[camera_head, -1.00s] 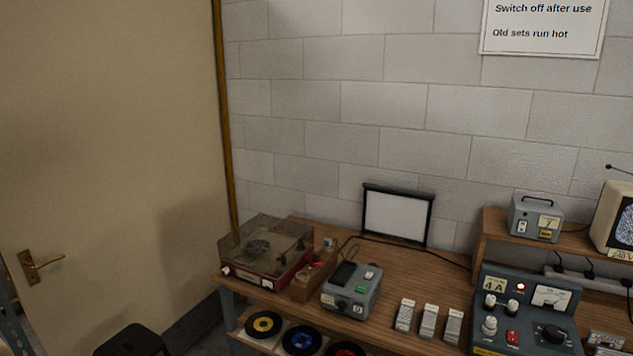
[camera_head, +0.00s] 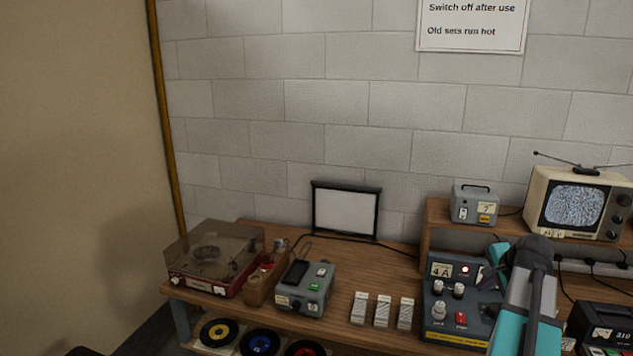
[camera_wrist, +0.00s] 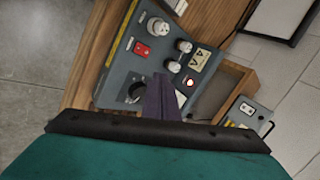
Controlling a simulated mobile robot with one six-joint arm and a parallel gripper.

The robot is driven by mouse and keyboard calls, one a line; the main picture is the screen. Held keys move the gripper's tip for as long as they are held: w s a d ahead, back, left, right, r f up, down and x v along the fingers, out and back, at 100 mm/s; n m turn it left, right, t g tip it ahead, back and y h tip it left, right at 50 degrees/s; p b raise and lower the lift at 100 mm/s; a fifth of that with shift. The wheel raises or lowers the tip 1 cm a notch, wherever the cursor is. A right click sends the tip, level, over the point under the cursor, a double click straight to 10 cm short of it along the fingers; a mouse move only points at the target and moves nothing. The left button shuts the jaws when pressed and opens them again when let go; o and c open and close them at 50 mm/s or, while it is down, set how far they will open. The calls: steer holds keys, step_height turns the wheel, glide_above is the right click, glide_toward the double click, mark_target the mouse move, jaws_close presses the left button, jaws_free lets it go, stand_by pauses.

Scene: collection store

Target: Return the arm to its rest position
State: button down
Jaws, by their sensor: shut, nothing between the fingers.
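My gripper (camera_wrist: 160,98) shows in the wrist view as dark fingers close together, with nothing between them. In that view it is in front of the blue-grey control unit (camera_wrist: 150,62), which has white knobs, a red switch and a lit red lamp. In the head view my teal and grey arm reaches up from the lower right and covers the right part of the control unit (camera_head: 440,315). The gripper's fingers (camera_head: 488,281) show only partly there, over the unit's meter area. I cannot tell whether they touch it.
The wooden bench (camera_head: 345,285) holds a record player (camera_head: 190,285), a grey device (camera_head: 306,290) and several white blocks (camera_head: 382,310). A framed white panel (camera_head: 346,212) stands behind. A shelf carries a grey box (camera_head: 473,206) and a lit television (camera_head: 577,205). A dark meter (camera_head: 600,325) stands at right.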

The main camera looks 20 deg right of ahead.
steer(key=w+a+f+n+g+y, duration=0.1)
steer(key=a+f+n+g+y, duration=0.3)
steer(key=a+f, duration=1.15)
steer(key=w+a+f+n+g, duration=0.15)
steer(key=a+f+n, duration=0.45)
steer(key=a+f, duration=1)
steer(key=s+a+f+n+g, duration=0.3)
steer(key=s+a+f+n, duration=0.2)
steer(key=s+a+f, duration=0.65)
steer(key=s+a+f+n+g+h, duration=0.1)
steer(key=s+a+f+n+g, duration=0.15)
steer(key=s+a+f, duration=0.35)
steer(key=s+a+f+n+g+h, duration=0.1)
steer(key=s+a+f+n, duration=0.2)
steer(key=s, duration=0.4)
step_height(320, 180, down, 10)
steer(key=s+b, duration=0.1)
steer(key=b, duration=0.9)
steer(key=shift+s+f, duration=0.15)
steer(key=shift+s, duration=0.1)
